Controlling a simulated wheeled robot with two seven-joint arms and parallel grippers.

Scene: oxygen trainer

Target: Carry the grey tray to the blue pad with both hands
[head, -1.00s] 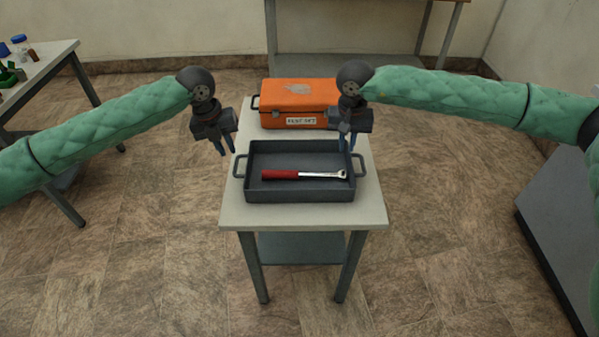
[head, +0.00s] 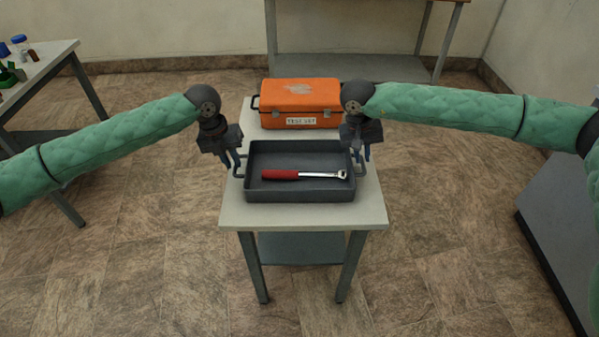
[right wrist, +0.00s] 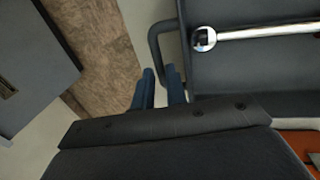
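The grey tray (head: 300,196) sits on a small light-topped table, with a loop handle at each end. A red-handled ratchet (head: 300,175) lies in it; its metal head (right wrist: 204,39) shows in the right wrist view. My left gripper (head: 232,170) is at the tray's left handle, fingers pointing down and apart. My right gripper (head: 361,159) is at the right handle. In the right wrist view its blue fingers (right wrist: 159,72) are apart, close to the handle loop (right wrist: 154,38). No blue pad is visible.
An orange case (head: 300,103) stands behind the tray on the same table (head: 300,216). A side table (head: 45,65) with small bottles is at the left, a bench (head: 350,62) at the back, and a grey cabinet (head: 555,215) at the right. Floor around the table is clear.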

